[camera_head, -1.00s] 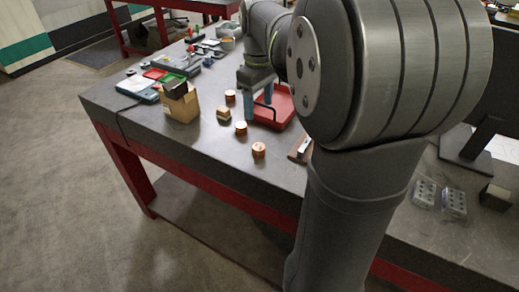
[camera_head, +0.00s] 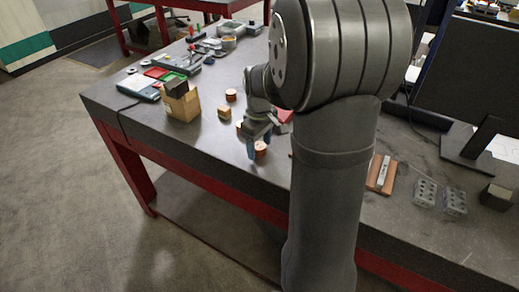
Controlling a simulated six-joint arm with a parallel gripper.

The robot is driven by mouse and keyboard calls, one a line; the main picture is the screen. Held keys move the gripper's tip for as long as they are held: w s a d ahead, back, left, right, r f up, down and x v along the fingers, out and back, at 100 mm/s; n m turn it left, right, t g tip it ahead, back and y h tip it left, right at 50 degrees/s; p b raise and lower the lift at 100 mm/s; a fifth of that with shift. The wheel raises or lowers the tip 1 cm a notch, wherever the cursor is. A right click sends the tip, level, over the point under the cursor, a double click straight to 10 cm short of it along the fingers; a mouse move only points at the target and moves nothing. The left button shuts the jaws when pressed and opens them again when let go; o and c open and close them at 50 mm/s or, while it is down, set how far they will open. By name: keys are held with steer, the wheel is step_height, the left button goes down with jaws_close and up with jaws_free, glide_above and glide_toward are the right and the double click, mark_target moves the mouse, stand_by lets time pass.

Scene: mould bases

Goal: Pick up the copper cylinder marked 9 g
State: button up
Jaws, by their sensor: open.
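Three small copper cylinders stand on the dark table (camera_head: 150,120); their markings are too small to read. The nearest copper cylinder (camera_head: 261,150) is right at my gripper (camera_head: 258,153), near the table's front edge. My gripper points down with its blue fingers apart; one finger is on the left of this cylinder. I cannot tell whether they touch. A second copper cylinder (camera_head: 240,125) shows only in part behind my gripper. A third copper cylinder (camera_head: 231,95) stands farther back, clear of the gripper.
A brown block (camera_head: 382,174) and grey blocks (camera_head: 425,192) lie right.

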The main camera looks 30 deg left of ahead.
steer(key=shift+f, duration=0.4)
steer(key=shift+c, duration=0.4)
steer(key=c, duration=1.2)
steer(key=shift+r, duration=0.15)
